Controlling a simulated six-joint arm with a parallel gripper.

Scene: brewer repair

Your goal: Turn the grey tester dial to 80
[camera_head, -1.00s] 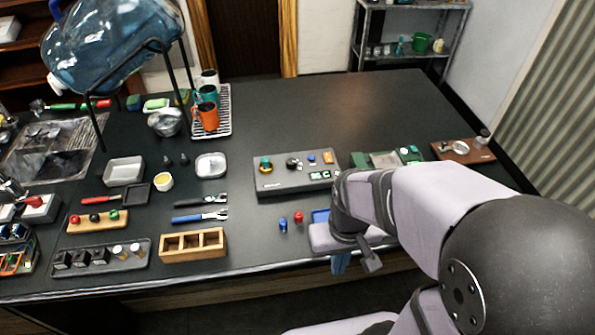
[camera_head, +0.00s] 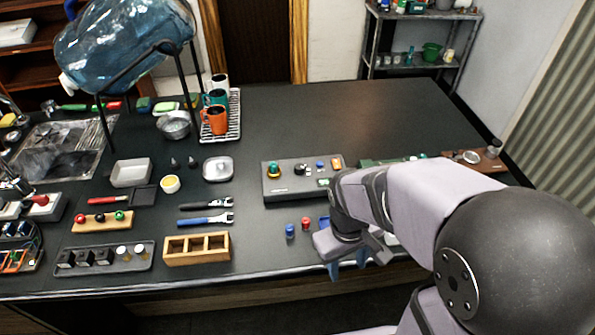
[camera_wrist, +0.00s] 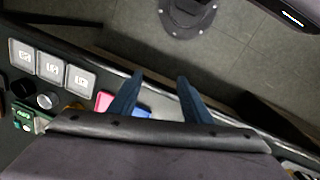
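In the head view a grey panel (camera_head: 290,188) lies right of the table's middle, with a dark dial (camera_head: 299,169), coloured buttons and small displays. In the wrist view a round grey knob (camera_wrist: 46,101) sits at the left beside a small green display (camera_wrist: 24,115). I cannot tell which of these dials is the tester's, nor read its value. My gripper (camera_wrist: 160,78) has two blue fingers, apart and empty, pointing away from the knob. In the head view the fingers (camera_head: 348,265) hang by the table's front edge, clear of the panel.
A blue cap (camera_head: 290,231) and a red cap (camera_head: 306,223) stand left of my gripper. My arm partly hides a green device (camera_head: 372,162). A wooden three-slot box (camera_head: 197,262) lies farther left. The table's back right is clear.

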